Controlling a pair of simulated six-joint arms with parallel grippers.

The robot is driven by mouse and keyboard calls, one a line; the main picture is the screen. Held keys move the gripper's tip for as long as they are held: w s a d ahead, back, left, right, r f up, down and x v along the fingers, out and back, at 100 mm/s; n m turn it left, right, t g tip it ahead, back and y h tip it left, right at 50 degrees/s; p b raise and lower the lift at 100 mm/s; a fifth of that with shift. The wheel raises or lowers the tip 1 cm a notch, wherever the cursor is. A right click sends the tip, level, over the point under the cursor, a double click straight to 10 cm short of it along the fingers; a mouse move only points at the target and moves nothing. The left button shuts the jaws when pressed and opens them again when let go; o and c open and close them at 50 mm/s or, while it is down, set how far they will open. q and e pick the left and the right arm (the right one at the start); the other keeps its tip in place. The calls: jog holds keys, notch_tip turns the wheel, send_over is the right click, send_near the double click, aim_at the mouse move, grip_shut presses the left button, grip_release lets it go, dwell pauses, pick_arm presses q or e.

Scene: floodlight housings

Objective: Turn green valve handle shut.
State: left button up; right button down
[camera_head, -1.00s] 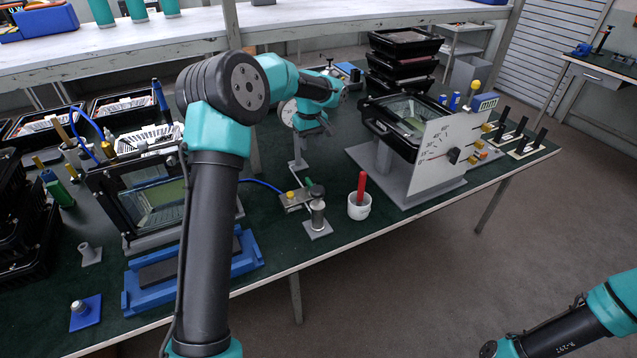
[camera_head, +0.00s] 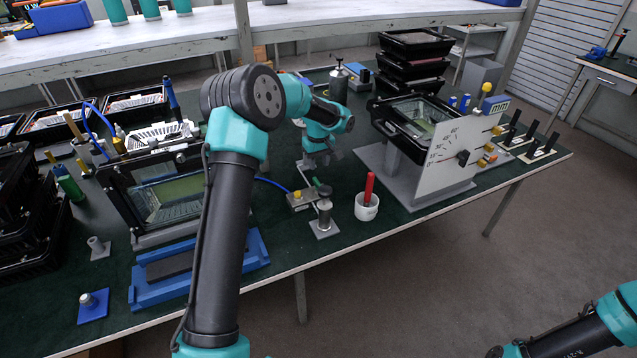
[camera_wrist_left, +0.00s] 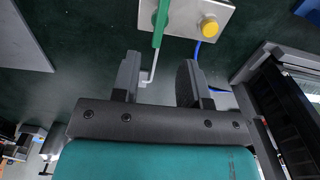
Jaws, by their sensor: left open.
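The green valve handle (camera_head: 323,188) sits on a small metal block (camera_head: 302,200) with a yellow knob (camera_head: 297,195), near the table's front edge. My left gripper (camera_head: 322,160) is low over the table, just behind the valve. In the left wrist view, the green handle (camera_wrist_left: 160,22) points towards the gap between the open, empty fingers (camera_wrist_left: 158,75) and lies ahead of them, apart from both. A thin bent metal rod (camera_wrist_left: 150,68) shows between the fingers. My right arm shows at the bottom right, but its gripper is out of view.
A metal cylinder on a plate (camera_head: 324,220) stands just in front of the valve. A white cup with a red-handled tool (camera_head: 367,207) is to its right, then a dial panel (camera_head: 450,158). A blue hose (camera_head: 272,184) runs left towards a framed glass housing (camera_head: 170,200).

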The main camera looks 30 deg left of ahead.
aim_at(319, 183)
pick_arm(q)
notch_tip(319, 183, down, 9)
jog(key=shift+f, duration=0.2)
jog(key=shift+c, duration=0.4)
jog(key=c, duration=0.6)
